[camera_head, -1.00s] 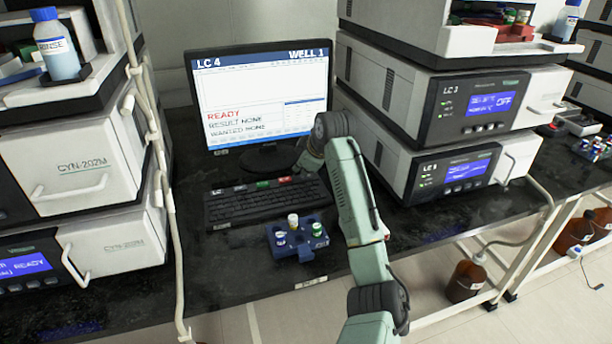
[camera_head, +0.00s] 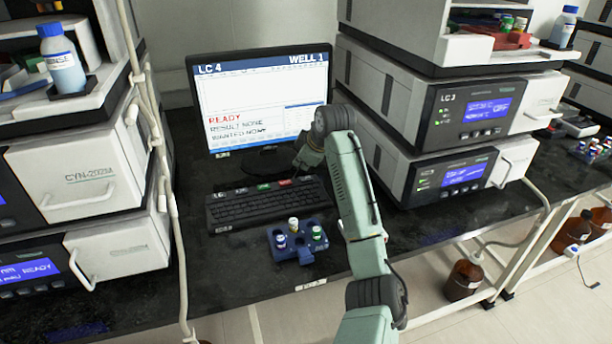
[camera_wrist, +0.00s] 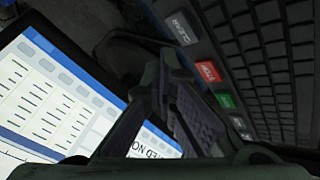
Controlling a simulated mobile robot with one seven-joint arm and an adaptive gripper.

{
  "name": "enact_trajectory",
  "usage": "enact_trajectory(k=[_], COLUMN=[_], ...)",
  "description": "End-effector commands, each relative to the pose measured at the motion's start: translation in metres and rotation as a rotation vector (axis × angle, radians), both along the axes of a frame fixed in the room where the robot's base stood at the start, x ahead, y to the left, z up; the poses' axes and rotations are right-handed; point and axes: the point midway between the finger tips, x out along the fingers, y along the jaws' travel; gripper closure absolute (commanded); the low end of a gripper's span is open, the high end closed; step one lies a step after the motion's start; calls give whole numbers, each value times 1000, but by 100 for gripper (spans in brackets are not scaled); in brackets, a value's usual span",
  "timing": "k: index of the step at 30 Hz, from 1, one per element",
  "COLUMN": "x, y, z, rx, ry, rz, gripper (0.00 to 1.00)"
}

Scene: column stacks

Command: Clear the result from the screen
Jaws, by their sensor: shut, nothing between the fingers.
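The monitor (camera_head: 260,95) stands at the back of the bench. It reads "LC 4", "WELL 1", "READY", "RESULT NONE" and a line that looks like "WANTED NONE". The keyboard (camera_head: 262,208) lies in front of it. Along its back row are a green key (camera_head: 263,187) and a red key (camera_head: 284,183). The wrist view shows a grey key marked CLEAR (camera_wrist: 185,28) beyond the red key (camera_wrist: 209,72). My gripper (camera_head: 306,158) is shut and empty, near the keyboard's back right corner. In the wrist view its dark fingers (camera_wrist: 165,75) are beside the key row; whether they touch a key cannot be told.
A blue vial rack (camera_head: 296,247) with capped vials sits in front of the keyboard. Instrument stacks stand close on the left (camera_head: 75,180) and right (camera_head: 455,180). A pale tube post (camera_head: 165,170) rises at the left. The bench front is clear left of the rack.

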Motion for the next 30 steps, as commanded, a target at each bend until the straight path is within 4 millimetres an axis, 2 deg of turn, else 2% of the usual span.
enact_trajectory(k=[1,9,30], x=[0,0,0], y=[0,0,0], z=[11,36,36], rx=[0,0,0], ry=[-1,-1,-1], rz=[0,0,0], gripper=[100,100,100])
